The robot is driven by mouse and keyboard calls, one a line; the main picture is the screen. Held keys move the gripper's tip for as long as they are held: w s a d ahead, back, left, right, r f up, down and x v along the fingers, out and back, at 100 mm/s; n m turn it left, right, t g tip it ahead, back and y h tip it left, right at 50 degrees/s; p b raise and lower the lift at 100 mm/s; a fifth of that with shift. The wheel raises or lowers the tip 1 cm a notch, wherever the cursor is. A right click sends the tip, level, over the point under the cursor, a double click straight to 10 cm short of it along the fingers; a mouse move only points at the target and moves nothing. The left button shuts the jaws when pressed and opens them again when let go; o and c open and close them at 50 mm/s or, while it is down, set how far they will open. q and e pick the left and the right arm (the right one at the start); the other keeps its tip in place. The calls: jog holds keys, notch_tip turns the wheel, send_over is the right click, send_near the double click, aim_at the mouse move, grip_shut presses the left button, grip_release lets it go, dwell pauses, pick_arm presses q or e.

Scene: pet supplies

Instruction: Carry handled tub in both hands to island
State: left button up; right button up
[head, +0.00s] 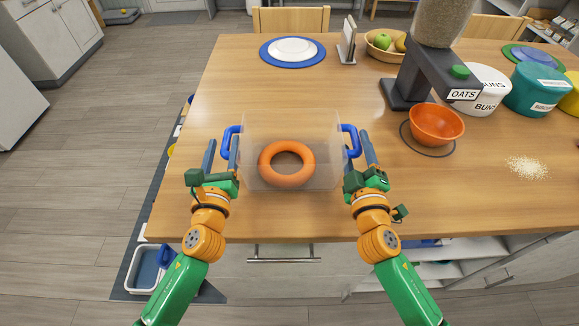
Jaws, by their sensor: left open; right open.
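A clear handled tub (291,125) stands on the wooden island top (250,75) near its front edge, with a blue handle on each side. An orange ring (287,165) lies inside it. My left gripper (221,158) is open at the tub's left blue handle (229,138). My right gripper (362,152) is open at the right blue handle (351,140). The fingers overlap the handles in this view, and I cannot tell whether they touch them.
An orange bowl (436,123) sits under a dark oats dispenser (418,75) to the right. Spilled grains (528,168), a white canister (488,88) and a teal canister (535,90) are further right. Plates (292,49) lie at the back. The tabletop behind the tub is clear.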

pick_arm(q)
jog(key=s, duration=1.1)
jog(key=shift+s+d, duration=0.1)
jog(key=shift+s, duration=0.4)
pick_arm(e)
jog(key=shift+s, duration=0.2)
pick_arm(q)
jog(key=shift+s, duration=0.1)
pick_arm(e)
jog(key=s, duration=1.1)
jog(key=shift+d, duration=0.15)
jog(key=shift+s, duration=0.4)
